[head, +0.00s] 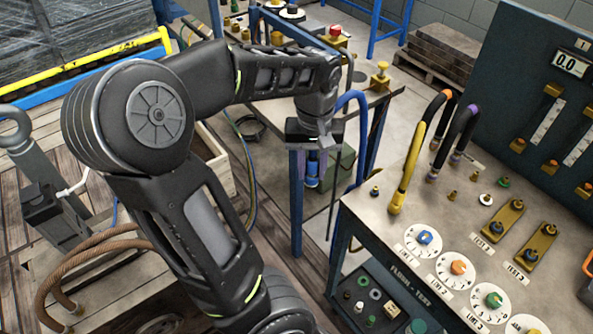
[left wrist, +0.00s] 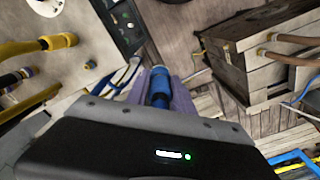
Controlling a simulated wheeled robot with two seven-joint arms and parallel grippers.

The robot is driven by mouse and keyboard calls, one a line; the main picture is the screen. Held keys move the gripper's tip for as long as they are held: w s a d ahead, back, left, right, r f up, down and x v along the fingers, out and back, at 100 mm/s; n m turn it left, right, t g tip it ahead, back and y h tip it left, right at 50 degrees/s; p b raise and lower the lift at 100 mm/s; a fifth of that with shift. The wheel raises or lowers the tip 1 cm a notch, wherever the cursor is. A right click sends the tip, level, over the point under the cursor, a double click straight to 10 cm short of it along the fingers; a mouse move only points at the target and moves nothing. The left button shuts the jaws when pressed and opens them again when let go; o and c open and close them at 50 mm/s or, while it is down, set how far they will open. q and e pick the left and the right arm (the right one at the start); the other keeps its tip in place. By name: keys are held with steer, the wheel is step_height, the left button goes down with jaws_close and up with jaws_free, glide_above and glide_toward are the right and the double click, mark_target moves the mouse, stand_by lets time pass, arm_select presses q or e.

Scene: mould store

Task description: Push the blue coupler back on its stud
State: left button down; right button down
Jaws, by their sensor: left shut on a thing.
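My left gripper (head: 312,178) hangs over the floor gap, left of the test bench (head: 350,205). It is shut on the blue coupler (head: 312,170), which points down between the fingers. The left wrist view shows the blue coupler (left wrist: 158,84) between the fingers. A blue hose (head: 352,96) arcs beside the gripper; its join to the coupler is hidden. A small brass stud with a dark tip (head: 375,190) stands bare near the bench's left edge, apart from the coupler. I cannot tell whether it is the blue coupler's stud. My right gripper is not in view.
A dark gauge panel (head: 540,100) stands at the right. A wooden crate (head: 215,160) and another table (head: 385,85) stand behind.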

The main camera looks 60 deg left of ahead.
arm_select(q)
steer(key=w+d+n, duration=0.1)
steer(key=w+d, duration=0.2)
steer(key=w, duration=0.6)
steer(key=w+d+n, duration=0.1)
steer(key=w+d, duration=0.2)
steer(key=w, duration=0.5)
steer(key=b, duration=0.4)
glide_above(376, 187)
step_height(376, 187, down, 5)
steer(key=shift+f, duration=0.15)
steer(key=shift+f+b, duration=0.3)
steer(key=shift+f, duration=0.55)
steer(key=shift+f, duration=0.2)
steer(key=shift+f, duration=0.2)
stand_by(0.6)
steer(key=shift+f, duration=0.35)
steer(key=shift+f+b, duration=0.45)
steer(key=shift+f, duration=0.25)
stand_by(1.5)
